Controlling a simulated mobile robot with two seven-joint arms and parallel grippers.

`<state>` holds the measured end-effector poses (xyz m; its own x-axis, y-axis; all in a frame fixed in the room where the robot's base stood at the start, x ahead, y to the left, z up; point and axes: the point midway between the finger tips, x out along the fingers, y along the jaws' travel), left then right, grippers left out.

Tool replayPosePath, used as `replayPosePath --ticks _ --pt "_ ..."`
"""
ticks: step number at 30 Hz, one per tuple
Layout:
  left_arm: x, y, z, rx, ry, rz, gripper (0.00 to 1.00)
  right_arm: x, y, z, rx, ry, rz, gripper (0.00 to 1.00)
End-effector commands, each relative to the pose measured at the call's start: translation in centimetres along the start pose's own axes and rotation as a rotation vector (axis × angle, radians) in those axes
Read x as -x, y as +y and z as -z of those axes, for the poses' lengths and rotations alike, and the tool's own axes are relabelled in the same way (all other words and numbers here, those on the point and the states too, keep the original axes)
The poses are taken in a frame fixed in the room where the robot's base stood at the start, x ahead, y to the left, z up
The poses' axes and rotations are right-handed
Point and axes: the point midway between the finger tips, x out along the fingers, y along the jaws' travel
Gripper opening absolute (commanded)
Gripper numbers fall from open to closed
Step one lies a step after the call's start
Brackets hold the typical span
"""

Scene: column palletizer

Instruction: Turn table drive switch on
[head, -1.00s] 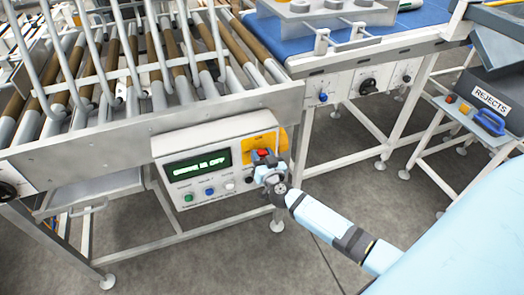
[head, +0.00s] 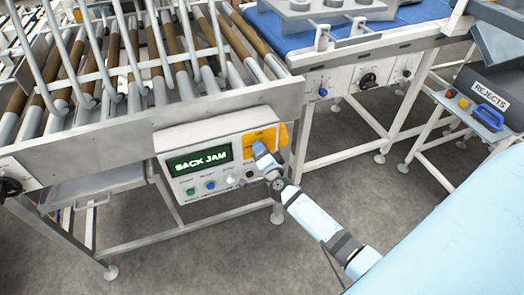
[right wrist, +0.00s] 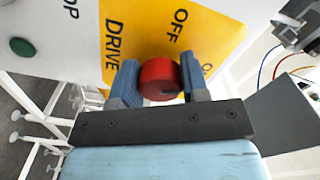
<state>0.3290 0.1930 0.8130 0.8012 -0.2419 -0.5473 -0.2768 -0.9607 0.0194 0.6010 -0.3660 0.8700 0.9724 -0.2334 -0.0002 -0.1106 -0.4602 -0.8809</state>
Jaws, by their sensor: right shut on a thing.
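The table drive switch is a red round knob (right wrist: 158,76) on a yellow plate (right wrist: 140,25) marked DRIVE and OFF; another label at the right is partly cut off. My right gripper (right wrist: 161,84) is shut on the knob, one blue finger on each side. In the head view my right gripper (head: 262,157) reaches the yellow plate (head: 283,134) at the right end of the control box (head: 180,143) and hides the knob. The box's display (head: 198,160) reads SACK JAM in green. My left gripper is not in view.
Green (head: 190,191), blue (head: 211,185) and white (head: 231,180) buttons sit below the display, left of my right gripper. A roller table (head: 130,75) stands above the box. A blue belt conveyor (head: 350,30) and a REJECTS station (head: 490,90) stand to the right.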

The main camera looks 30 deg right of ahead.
Motion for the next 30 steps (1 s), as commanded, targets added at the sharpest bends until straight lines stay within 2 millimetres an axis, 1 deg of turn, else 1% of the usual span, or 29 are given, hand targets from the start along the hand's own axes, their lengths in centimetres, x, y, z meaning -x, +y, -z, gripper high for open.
replayPosePath --ticks 6,12,19,30 --pt "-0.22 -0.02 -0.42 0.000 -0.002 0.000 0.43 0.07 0.10 -0.13 -0.148 -0.001 -0.002 0.18" --pt "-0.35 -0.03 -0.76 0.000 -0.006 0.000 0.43 0.07 0.04 -0.10 -0.235 -0.001 -0.001 0.18" --pt "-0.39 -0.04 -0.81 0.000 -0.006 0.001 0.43 0.06 0.02 -0.04 -0.278 0.000 -0.001 0.18" --pt "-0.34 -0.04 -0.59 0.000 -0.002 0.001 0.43 0.05 0.01 -0.04 -0.286 -0.001 -0.001 0.18"
